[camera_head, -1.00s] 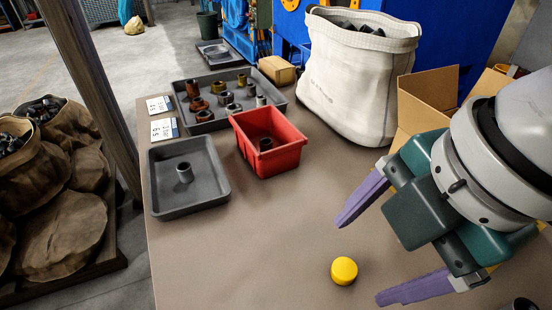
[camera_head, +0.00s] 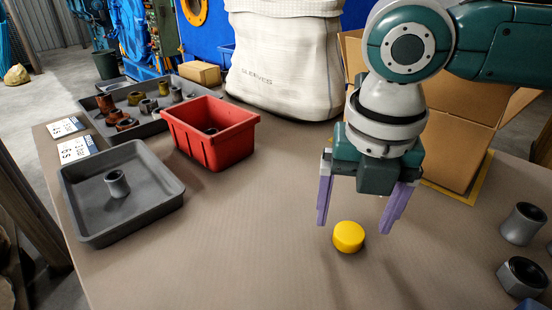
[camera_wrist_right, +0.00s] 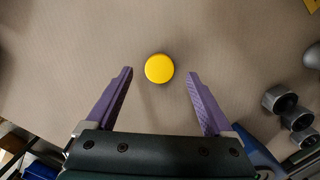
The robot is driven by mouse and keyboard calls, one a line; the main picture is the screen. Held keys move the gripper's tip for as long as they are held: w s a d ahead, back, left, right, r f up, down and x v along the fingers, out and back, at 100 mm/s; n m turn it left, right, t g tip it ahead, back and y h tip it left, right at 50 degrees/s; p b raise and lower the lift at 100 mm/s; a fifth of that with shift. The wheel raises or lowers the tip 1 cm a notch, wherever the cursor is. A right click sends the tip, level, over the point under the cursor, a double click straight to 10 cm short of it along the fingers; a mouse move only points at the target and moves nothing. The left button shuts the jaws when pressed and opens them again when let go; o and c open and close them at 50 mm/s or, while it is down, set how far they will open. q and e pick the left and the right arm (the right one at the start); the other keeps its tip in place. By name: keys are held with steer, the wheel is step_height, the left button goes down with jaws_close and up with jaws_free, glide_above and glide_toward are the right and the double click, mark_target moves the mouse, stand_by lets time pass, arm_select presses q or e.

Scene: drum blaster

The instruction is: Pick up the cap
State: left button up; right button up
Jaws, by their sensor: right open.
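A round yellow cap (camera_head: 348,237) lies on the brown table, in front of the red bin and to its right. My right gripper (camera_head: 356,222) hangs above the table with its purple fingers pointing down, open and empty. In the head view the cap shows just below and between the fingertips. In the right wrist view the cap (camera_wrist_right: 159,68) is apart from both fingers, centred slightly beyond the fingertips (camera_wrist_right: 160,72). My left gripper is not in view.
A red bin (camera_head: 232,150) and a grey tray (camera_head: 150,205) with one sleeve stand at left. Behind them is a tray (camera_head: 98,105) of several sleeves. A white sack (camera_head: 290,75) and cardboard box (camera_head: 460,135) stand behind. Metal parts (camera_head: 522,224) lie at right. Table around the cap is clear.

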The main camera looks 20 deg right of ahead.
mark_target(348, 237)
step_height(348, 237, down, 3)
steer(key=shift+w+d+r, duration=0.1)
steer(key=shift+r, duration=0.05)
steer(key=shift+r, duration=0.1)
jaws_close()
stand_by(0.5)
